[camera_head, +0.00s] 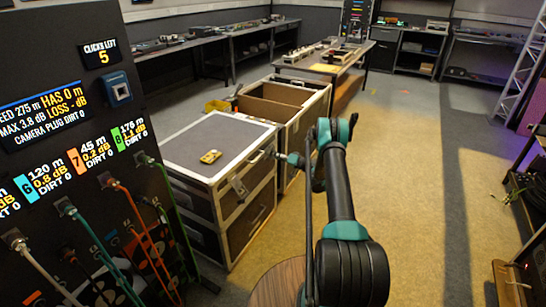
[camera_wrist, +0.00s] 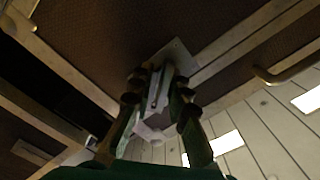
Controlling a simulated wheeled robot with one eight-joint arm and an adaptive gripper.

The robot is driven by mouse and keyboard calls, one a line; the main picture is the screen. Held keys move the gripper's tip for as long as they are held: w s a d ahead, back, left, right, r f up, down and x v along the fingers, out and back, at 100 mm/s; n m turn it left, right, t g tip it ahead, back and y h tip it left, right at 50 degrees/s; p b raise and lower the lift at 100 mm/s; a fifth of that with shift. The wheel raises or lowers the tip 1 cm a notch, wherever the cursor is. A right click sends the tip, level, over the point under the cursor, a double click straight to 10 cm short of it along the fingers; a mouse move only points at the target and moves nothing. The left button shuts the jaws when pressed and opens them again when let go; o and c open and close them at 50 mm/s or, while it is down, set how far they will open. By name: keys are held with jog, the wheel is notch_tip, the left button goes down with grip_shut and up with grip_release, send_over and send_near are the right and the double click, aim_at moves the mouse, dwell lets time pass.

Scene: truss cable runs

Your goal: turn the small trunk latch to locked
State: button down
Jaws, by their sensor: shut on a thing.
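The small trunk (camera_head: 225,138) is a dark case with metal edges and a shut lid, at the middle left of the head view. One silver latch (camera_head: 238,187) shows on its near side. My gripper (camera_head: 275,154) is at the trunk's right upper edge. In the wrist view, the fingers of my gripper (camera_wrist: 160,88) are closed around a pale metal latch (camera_wrist: 157,97) mounted on a plate (camera_wrist: 179,54) on the dark trunk wall. The fingers hide part of the latch, and I cannot tell whether it is locked.
A yellow object (camera_head: 210,156) lies on the lid. An open case (camera_head: 268,108) stands just behind, close to my arm. A panel (camera_head: 75,130) with cables fills the left. Tan floor (camera_head: 415,180) is clear to the right.

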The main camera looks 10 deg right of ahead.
jog(key=n, duration=0.5)
jog(key=shift+s+a+r+n, duration=0.1)
jog(key=shift+s+r+n, duration=0.05)
jog(key=shift+n, duration=0.25)
jog(key=n, duration=0.4)
jog(key=shift+s+a+n, duration=0.1)
jog(key=shift+n, duration=0.2)
jog(key=c, duration=1.7)
grip_release()
jog(key=shift+d, duration=0.35)
jog(key=v, duration=1.1)
jog(key=shift+s+d, duration=0.15)
jog(key=shift+d, duration=0.05)
